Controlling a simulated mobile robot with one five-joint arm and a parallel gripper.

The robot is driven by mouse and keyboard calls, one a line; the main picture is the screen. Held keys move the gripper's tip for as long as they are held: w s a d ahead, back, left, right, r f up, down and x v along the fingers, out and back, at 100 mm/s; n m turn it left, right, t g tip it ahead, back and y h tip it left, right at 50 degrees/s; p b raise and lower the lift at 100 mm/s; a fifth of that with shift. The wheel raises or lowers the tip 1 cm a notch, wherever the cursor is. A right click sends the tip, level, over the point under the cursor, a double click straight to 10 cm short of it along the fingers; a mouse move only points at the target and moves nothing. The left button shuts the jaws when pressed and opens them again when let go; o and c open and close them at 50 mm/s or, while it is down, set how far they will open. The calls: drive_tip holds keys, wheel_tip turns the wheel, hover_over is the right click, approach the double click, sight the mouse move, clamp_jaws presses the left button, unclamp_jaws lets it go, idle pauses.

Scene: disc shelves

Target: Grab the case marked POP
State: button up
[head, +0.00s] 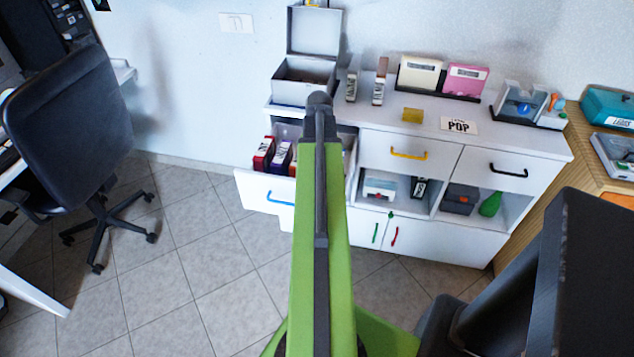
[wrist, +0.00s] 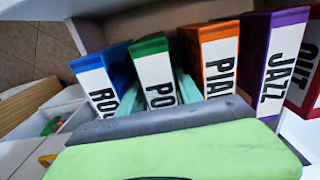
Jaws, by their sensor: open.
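The green case marked "PO", its last letter hidden (wrist: 152,66), stands in a row of cases in the wrist view, its lower part covered by my gripper. My gripper (wrist: 155,106) is open, with pale teal fingers showing on either side of this case's lower end. I cannot tell whether they touch it. A blue case (wrist: 98,80) stands to its left and an orange case marked PIA (wrist: 217,55) to its right. In the head view my arm hides my gripper and the green case. A card marked POP (head: 458,125) lies on the cabinet top.
A purple JAZZ case (wrist: 272,60) and a red case (wrist: 306,65) stand farther right. The open drawer (head: 262,192) juts from the white cabinet (head: 540,143). An office chair (head: 70,120) stands at left. The tiled floor (head: 180,250) between is clear.

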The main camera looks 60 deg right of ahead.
wheel_tip(320, 180, down, 3)
drive_tip(key=shift+f+b, duration=0.1)
drive_tip(key=shift+b, duration=0.8)
drive_tip(key=shift+r, duration=0.2)
drive_tip(key=shift+c, duration=0.4)
clamp_jaws()
drive_tip(key=shift+r+p, duration=0.1)
drive_tip(key=shift+p, duration=0.2)
wheel_tip(320, 180, up, 18)
drive_tip(key=p, duration=1.8)
